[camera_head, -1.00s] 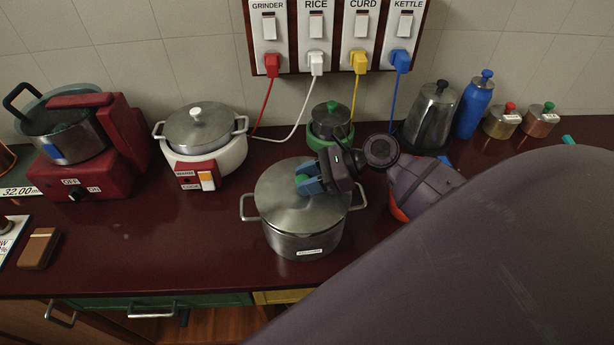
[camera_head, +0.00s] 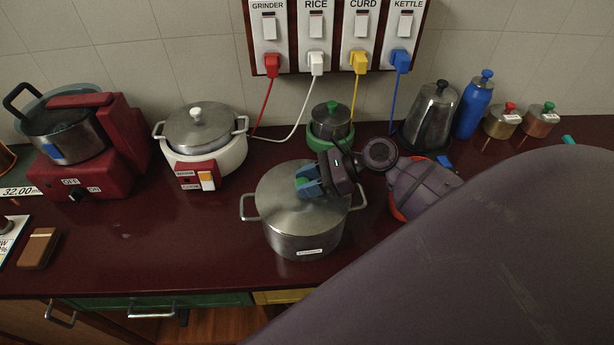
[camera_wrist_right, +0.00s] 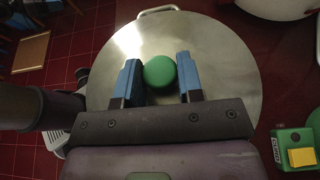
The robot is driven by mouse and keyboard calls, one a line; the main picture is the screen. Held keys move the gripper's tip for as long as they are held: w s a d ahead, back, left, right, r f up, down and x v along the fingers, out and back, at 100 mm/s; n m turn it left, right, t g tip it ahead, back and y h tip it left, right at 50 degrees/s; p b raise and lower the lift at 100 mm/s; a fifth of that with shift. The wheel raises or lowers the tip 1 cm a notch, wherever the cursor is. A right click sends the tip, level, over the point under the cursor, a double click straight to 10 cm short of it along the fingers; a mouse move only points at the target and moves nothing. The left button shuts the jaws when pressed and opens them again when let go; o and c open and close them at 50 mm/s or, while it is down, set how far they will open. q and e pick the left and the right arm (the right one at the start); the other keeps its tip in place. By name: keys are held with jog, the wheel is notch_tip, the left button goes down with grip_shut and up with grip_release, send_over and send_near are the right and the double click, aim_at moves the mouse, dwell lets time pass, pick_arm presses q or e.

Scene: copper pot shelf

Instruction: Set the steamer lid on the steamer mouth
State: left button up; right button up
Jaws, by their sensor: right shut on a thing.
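The steamer (camera_head: 305,246) is a large steel pot with two side handles and a white label, standing on the dark red counter. The round steel steamer lid (camera_head: 282,205) covers its mouth and looks about level; any small gap at the rim cannot be told. My right gripper (camera_head: 308,181) reaches in from the right above the lid, its blue fingers at the green knob. In the right wrist view, my right gripper (camera_wrist_right: 160,80) is shut on the green knob (camera_wrist_right: 159,71), with a finger on each side, over the lid (camera_wrist_right: 220,70). My left gripper is not in view.
A rice cooker (camera_head: 203,143) and a red grinder (camera_head: 80,165) stand left. A small pot in a green base (camera_head: 328,125) is behind. A kettle (camera_head: 431,115) and blue bottle (camera_head: 474,105) stand back right. The counter left of the steamer (camera_head: 150,245) is clear.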

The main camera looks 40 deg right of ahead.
jog(key=shift+f, duration=0.5)
dwell(1.2)
jog(key=o, duration=1.1)
jog(key=shift+c, duration=0.2)
jog(key=b+v, duration=0.1)
jog(key=v, duration=0.8)
jog(key=shift+s+d+r, duration=0.1)
jog(key=shift+s+d, duration=0.1)
jog(key=shift+d, duration=0.05)
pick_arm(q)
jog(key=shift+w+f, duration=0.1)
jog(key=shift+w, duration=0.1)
pick_arm(e)
jog(key=shift+s+d+r, duration=0.25)
jog(key=shift+d, duration=0.2)
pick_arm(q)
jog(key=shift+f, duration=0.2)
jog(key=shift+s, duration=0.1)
